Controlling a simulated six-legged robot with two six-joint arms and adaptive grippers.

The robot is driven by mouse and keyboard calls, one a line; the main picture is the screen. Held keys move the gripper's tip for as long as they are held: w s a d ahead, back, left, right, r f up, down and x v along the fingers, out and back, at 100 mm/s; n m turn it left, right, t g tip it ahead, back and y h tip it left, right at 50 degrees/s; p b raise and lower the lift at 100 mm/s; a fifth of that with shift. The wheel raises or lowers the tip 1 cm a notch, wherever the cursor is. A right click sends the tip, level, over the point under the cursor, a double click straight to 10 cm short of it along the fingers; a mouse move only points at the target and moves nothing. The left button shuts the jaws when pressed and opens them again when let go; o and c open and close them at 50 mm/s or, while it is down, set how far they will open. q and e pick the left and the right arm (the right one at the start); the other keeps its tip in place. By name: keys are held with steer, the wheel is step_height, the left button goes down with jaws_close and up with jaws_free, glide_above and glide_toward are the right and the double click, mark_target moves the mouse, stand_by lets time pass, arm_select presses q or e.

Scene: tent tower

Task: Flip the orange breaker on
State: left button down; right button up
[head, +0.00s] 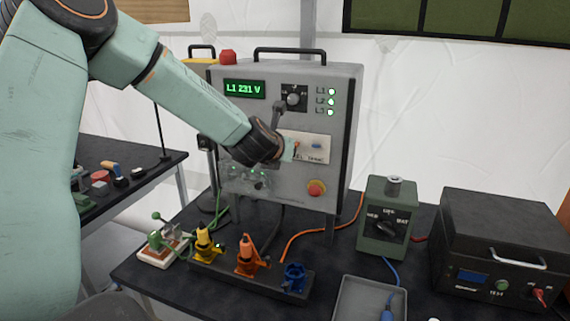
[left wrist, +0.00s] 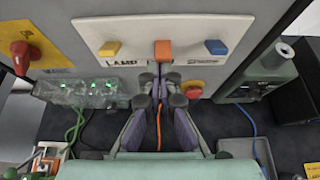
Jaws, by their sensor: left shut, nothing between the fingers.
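In the head view the plate (head: 326,157) is on the front of a grey panel (head: 345,90), partly hidden by my left gripper (head: 287,151). The left gripper, also in the left wrist view (left wrist: 160,75), is shut and empty. Its fingertips are just below the orange breaker; contact is not clear. My right gripper is not in view.
A red knob (head: 316,188) sits below the plate, and clear-covered sockets (head: 245,180) lie to its lower left. On the table stand a rack with yellow, orange and blue plugs (head: 246,255), a grey tray (head: 372,302), a green switch box (head: 388,218) and a black unit (head: 505,245).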

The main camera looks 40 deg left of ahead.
arm_select(q)
steer(key=shift+w+r+p, duration=0.3)
steer(key=shift+r+p, duration=0.15)
steer(key=shift+r, duration=0.45)
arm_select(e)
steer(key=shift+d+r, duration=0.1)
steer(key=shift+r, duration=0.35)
